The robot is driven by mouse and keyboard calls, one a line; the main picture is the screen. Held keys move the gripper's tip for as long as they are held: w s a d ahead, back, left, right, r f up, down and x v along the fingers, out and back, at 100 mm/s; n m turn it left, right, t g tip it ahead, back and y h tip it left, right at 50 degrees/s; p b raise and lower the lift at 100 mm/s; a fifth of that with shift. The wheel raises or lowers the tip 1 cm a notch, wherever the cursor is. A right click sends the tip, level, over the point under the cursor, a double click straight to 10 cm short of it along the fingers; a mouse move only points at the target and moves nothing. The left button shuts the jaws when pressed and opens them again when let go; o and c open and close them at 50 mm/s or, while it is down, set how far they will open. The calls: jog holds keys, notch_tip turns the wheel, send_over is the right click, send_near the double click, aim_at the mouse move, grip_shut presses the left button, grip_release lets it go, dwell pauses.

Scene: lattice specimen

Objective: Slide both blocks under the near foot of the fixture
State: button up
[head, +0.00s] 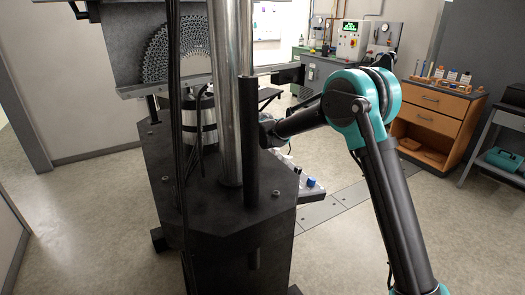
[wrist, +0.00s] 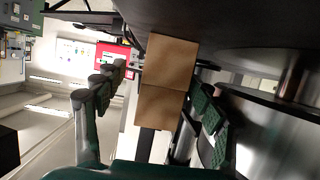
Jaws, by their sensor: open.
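Two tan blocks show in the wrist view, touching end to end: one upper block (wrist: 172,62) and one lower block (wrist: 160,107). My gripper (wrist: 155,90) is open, with one finger to the left of the blocks and one to the right. Gaps show on both sides, so it does not appear to hold them. In the head view, the fixture with the grey lattice specimen (head: 178,50) stands at the upper left above a black base (head: 215,215). My gripper and the blocks are hidden there behind the columns. I cannot tell which part is the near foot.
A steel column (head: 226,130) and a black post (head: 250,145) stand between the head camera and my gripper. A shiny cylinder (wrist: 275,130) is close to the right finger in the wrist view. A wooden cabinet (head: 435,115) stands at the right; open floor lies before it.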

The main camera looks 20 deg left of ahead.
jog(key=shift+s+a, duration=0.1)
jog(key=shift+s, duration=0.15)
jog(key=shift+o, duration=0.5)
jog(key=shift+v, duration=1.5)
jog(key=o, duration=0.3)
jog(key=shift+v, duration=0.9)
jog(key=shift+o, duration=0.2)
jog(key=shift+v, duration=1.5)
jog(key=shift+w+r, duration=0.1)
jog(key=v, duration=0.8)
jog(key=shift+d, duration=0.25)
